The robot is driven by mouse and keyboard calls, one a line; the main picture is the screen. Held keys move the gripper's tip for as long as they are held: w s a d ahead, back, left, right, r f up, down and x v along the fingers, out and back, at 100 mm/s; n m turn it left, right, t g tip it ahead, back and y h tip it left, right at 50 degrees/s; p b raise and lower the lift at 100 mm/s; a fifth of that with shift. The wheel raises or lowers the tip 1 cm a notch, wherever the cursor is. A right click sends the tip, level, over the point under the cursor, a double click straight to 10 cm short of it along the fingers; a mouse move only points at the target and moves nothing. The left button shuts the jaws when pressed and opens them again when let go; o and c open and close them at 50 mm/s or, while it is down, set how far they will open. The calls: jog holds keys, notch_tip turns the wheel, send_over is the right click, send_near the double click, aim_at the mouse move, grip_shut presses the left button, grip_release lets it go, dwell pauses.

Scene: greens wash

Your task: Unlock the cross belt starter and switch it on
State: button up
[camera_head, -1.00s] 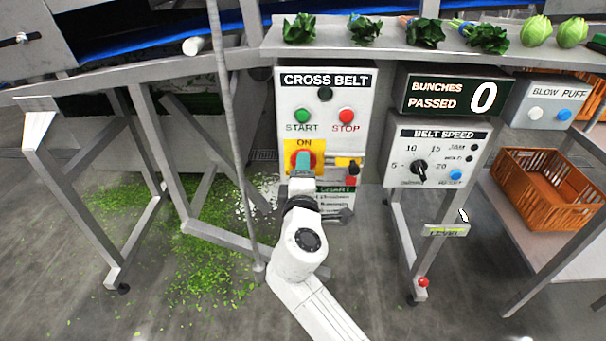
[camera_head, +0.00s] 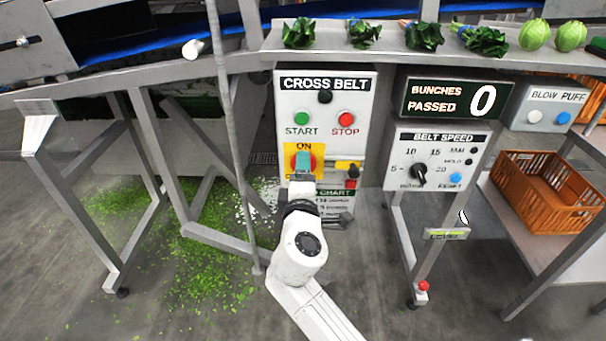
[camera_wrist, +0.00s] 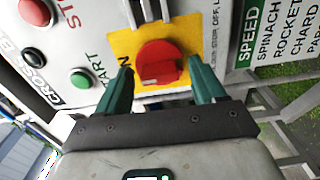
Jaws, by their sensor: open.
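The cross belt starter (camera_head: 365,135) is a light grey box in the head view. It bears a green START button (camera_head: 302,118), a red STOP button (camera_head: 346,119) and a dark round lamp (camera_head: 325,96). Below these is a red rotary switch (camera_wrist: 158,68) on a yellow plate (camera_wrist: 121,44), with ON above it. My gripper (camera_wrist: 160,72) is open in front of it. In the wrist view its green fingers stand either side of the red knob, with gaps showing. In the head view the gripper covers part of the switch. A yellow-and-black piece (camera_head: 347,168) sits right of the plate, above a red piece (camera_head: 351,184).
A chart sign (camera_head: 337,193) is below the switch, partly behind my arm. The belt speed box (camera_head: 440,150) stands to the right. A grey post (camera_head: 232,130) rises left of the starter. An orange crate (camera_head: 545,190) is farther right. Greens lie on the shelf above.

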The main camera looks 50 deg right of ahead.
jog(key=v, duration=1)
jog(key=shift+s+a, duration=0.25)
jog(key=shift+a, duration=0.05)
jog(key=s+d+f+m+g+y, duration=0.3)
jog(key=s+f+m+g, duration=0.15)
jog(key=f, duration=0.35)
jog(key=s+a+f+m+g+y+p, duration=0.1)
jog(key=s+a+f+m+g+y, duration=0.15)
jog(key=s+a+f+y, duration=0.4)
jog(key=s+a+f+m+g+y, duration=0.1)
jog(key=s+a+f+g+y, duration=0.3)
jog(key=s+f, duration=0.45)
notch_tip(320, 180, up, 17)
jog(key=t+p, duration=0.1)
jog(key=p, duration=1.5)
jog(key=shift+d, duration=0.35)
jog(key=shift+s+y, duration=0.1)
jog(key=shift+y, duration=0.15)
